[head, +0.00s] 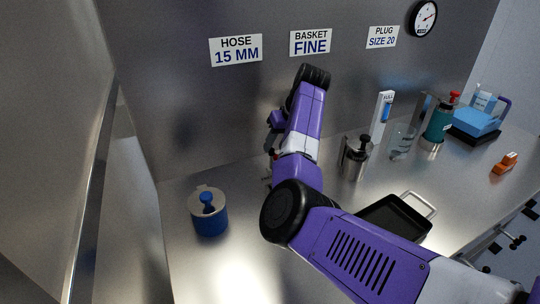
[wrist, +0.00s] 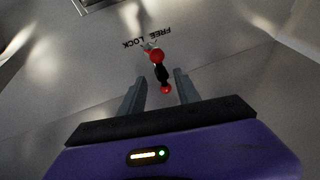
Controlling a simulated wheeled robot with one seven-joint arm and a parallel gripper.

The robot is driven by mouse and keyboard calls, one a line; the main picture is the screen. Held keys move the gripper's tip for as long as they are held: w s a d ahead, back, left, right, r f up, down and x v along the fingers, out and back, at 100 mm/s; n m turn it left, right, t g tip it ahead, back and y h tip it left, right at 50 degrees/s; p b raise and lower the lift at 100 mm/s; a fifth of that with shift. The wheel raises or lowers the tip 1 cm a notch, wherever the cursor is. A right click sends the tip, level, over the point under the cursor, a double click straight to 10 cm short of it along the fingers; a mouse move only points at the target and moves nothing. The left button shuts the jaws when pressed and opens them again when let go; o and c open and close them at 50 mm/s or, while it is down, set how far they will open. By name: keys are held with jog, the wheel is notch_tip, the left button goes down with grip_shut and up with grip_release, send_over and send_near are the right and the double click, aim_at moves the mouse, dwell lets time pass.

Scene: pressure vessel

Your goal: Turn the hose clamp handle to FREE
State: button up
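The hose clamp handle (wrist: 161,74) shows in the wrist view as a short dark bar with a red ball at each end. Its upper end lies close to the upside-down FREE and LOCK lettering (wrist: 146,38) on the metal surface. My gripper (wrist: 159,77) has its two grey fingers apart, one on each side of the bar, with a gap visible on both sides. I cannot tell how deep the fingers reach along it, nor which mark the handle points to. In the head view my arm hides most of this spot; only a small red bit shows beside it.
A blue canister (head: 210,218) stands on the steel bench at left. A steel pump bottle (head: 355,162), a glass beaker (head: 402,142) and a black tray (head: 392,222) are to the right of my arm. The steel wall rises behind, with signs on it.

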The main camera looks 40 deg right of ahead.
aim_at(271, 158)
jog(key=shift+x, duration=3.6)
grip_shut()
